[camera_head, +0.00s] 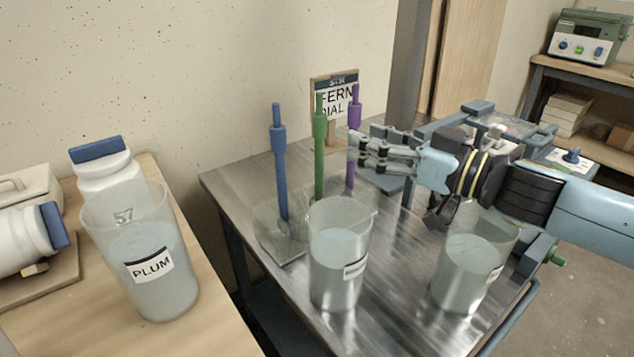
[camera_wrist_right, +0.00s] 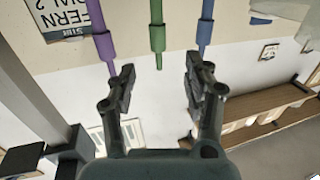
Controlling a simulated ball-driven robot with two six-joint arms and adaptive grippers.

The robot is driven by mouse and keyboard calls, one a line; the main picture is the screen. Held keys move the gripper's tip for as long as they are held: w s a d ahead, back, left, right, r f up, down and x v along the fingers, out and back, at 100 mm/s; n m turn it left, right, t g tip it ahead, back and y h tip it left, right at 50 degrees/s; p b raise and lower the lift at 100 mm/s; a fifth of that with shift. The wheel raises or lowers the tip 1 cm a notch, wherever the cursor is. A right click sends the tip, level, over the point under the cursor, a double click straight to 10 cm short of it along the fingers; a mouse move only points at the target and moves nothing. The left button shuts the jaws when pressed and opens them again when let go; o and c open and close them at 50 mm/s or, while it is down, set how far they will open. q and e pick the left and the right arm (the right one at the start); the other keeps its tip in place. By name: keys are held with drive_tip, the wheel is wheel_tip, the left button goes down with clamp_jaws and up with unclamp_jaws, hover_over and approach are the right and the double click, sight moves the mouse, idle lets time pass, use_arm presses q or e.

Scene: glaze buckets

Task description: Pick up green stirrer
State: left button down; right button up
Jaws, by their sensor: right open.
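The green stirrer (camera_head: 319,150) stands upright between the blue stirrer (camera_head: 280,160) and the purple stirrer (camera_head: 354,112), in a clear holder (camera_head: 284,243) on the metal table. My right gripper (camera_head: 357,152) is open and empty, just right of the green stirrer, its fingers pointing left and overlapping the purple stirrer's shaft in the head view. In the right wrist view the green stirrer (camera_wrist_right: 157,35) lines up with the gap between the open fingers (camera_wrist_right: 160,72), seemingly without contact. The purple stirrer (camera_wrist_right: 103,40) and blue stirrer (camera_wrist_right: 204,35) flank it. My left gripper is not in view.
Two clear buckets, one in the middle (camera_head: 335,285) and one at right (camera_head: 466,285), stand on the metal table (camera_head: 395,322). A sign (camera_head: 345,85) is behind the stirrers.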

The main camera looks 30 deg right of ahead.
sight(325, 125)
drive_tip(key=p+x, duration=0.2)
drive_tip(key=x, duration=0.2)
drive_tip(key=shift+w+p, duration=0.2)
drive_tip(key=shift+p, duration=0.1)
drive_tip(key=shift+w+a, duration=0.25)
drive_tip(key=shift+w, duration=0.3)
drive_tip(key=x, duration=0.5)
drive_tip(key=shift+w, duration=0.1)
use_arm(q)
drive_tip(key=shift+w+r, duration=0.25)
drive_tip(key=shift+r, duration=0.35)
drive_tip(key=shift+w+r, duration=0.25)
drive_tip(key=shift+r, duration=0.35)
use_arm(e)
drive_tip(key=shift+d, duration=0.1)
drive_tip(key=shift+c, duration=0.4)
clamp_jaws()
